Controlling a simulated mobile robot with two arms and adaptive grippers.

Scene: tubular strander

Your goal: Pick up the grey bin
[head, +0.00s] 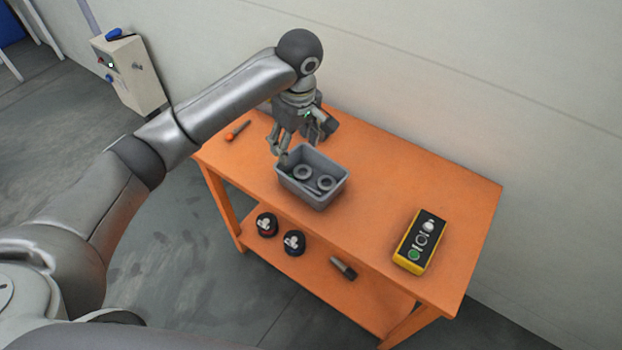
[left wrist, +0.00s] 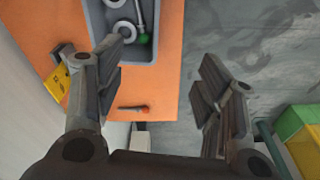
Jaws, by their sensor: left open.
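The grey bin (head: 297,191) stands upright on the orange table top, and two grey rings lie in it. It also shows at the top of the left wrist view (left wrist: 96,22), with a green-ended rod inside. My left gripper (head: 303,142) is open and empty at the bin's back left end. One finger overlaps the bin's rim in the picture; I cannot tell whether it touches. In the left wrist view the fingers (left wrist: 160,85) are wide apart, with the left finger in front of the bin's corner. My right gripper is not in view.
The orange table (head: 400,180) also bears an orange-handled tool (head: 237,131) and a yellow box with round buttons (head: 420,241). Two dark round parts (head: 294,243) and a dark tool (head: 343,268) lie on the lower shelf. A wall runs behind the table.

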